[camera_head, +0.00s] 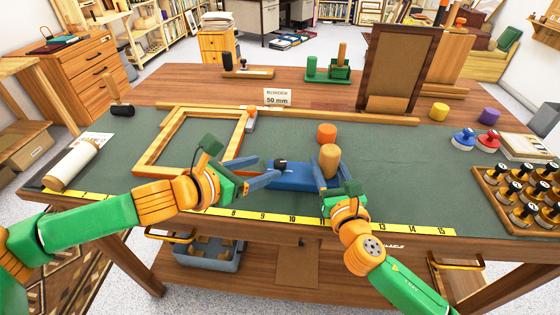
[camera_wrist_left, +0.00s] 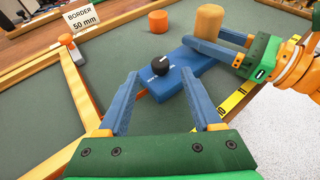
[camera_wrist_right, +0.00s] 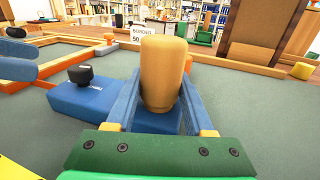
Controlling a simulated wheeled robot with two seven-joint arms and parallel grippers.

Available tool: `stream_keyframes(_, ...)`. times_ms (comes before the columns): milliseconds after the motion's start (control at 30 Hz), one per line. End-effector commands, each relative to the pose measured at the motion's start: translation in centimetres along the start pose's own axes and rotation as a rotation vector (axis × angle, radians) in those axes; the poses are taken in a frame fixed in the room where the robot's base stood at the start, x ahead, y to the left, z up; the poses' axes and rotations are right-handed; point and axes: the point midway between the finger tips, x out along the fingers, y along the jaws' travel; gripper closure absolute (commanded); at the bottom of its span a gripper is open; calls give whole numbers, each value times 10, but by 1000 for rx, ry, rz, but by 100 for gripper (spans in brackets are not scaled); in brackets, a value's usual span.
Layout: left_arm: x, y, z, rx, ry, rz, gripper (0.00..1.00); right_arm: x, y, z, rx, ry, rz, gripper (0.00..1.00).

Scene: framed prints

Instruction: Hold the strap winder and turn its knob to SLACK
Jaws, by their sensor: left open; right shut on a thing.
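The strap winder is a blue block (camera_head: 291,182) on the green bench mat. It has a black round knob (camera_wrist_left: 162,61) at one end and a tan upright grip (camera_wrist_right: 162,72) at the other. My right gripper (camera_head: 327,174) is shut on the tan grip, one finger on each side. My left gripper (camera_head: 268,176) is open and comes in from the left, close to the knob. In the left wrist view the knob lies ahead of and between its two fingers, apart from them. Small pale lettering beside the knob is too small to read.
An orange cylinder (camera_head: 327,132) stands just behind the winder. A wooden frame (camera_head: 150,150) lies to the left, with a "BORDER 50 mm" card (camera_head: 277,97) behind. A tray of stamps (camera_head: 520,195) is at the right. A yellow ruler (camera_head: 400,227) runs along the front edge.

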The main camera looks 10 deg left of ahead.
Motion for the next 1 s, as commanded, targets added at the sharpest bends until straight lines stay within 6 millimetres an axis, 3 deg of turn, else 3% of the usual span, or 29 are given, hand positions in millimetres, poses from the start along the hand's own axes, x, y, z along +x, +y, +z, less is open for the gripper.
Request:
stream_keyframes(100, 32, -1, 0, -2, 0, -3, 34, 0, 0, 1, 0, -2, 0, 100)
stream_keyframes(300, 66, 0, 0, -2, 0, 0, 34, 0, 0, 1, 0, -2, 0, 100)
stream_keyframes(633, 72, 0, 0, -1, 0, 2, 34, 0, 0, 1, 0, -2, 0, 100)
stream_keyframes(867, 72, 1, 0, -2, -1, 2, 96, 0, 0, 1, 0, -2, 0, 100)
stream_keyframes(900, 72, 1, 0, -2, -1, 2, 100, 0, 0, 1, 0, -2, 0, 100)
stream_keyframes(1000, 72, 1, 0, -2, -1, 3, 100, 0, 0, 1, 1, -2, 0, 100)
